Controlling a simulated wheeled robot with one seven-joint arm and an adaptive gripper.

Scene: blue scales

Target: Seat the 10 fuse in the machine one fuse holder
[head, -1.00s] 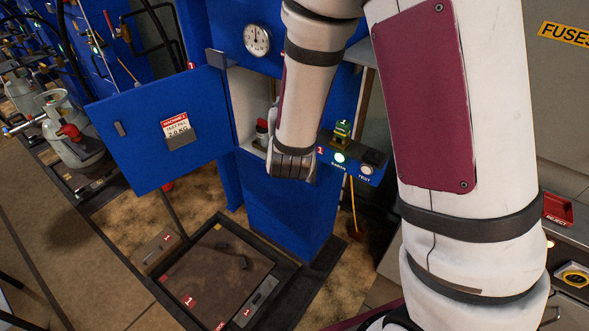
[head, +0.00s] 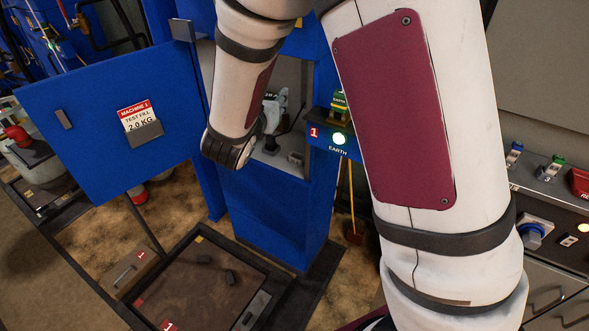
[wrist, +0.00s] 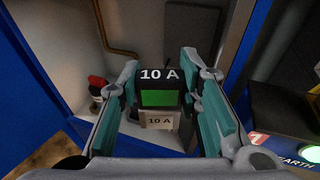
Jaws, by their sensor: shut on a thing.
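My gripper (wrist: 160,110) is shut on the 10 A fuse (wrist: 158,97), a black block with a white "10 A" mark and a green face, between its teal-padded fingers. A pale plate (wrist: 159,121) also marked "10 A" shows just below the fuse; I cannot tell whether the fuse touches it or whether it belongs to the fuse holder. In the head view my gripper (head: 270,118) is inside the open blue machine one cabinet (head: 302,88), partly hidden by my arm. The fuse holder's contacts are hidden.
The cabinet door (head: 105,128), labelled Machine 1, stands open to the left. A red-capped item (wrist: 97,86) is at the left inside the cabinet. The earth box (head: 325,138) with a lit green light is just right of the opening. A dark platform (head: 190,290) lies below.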

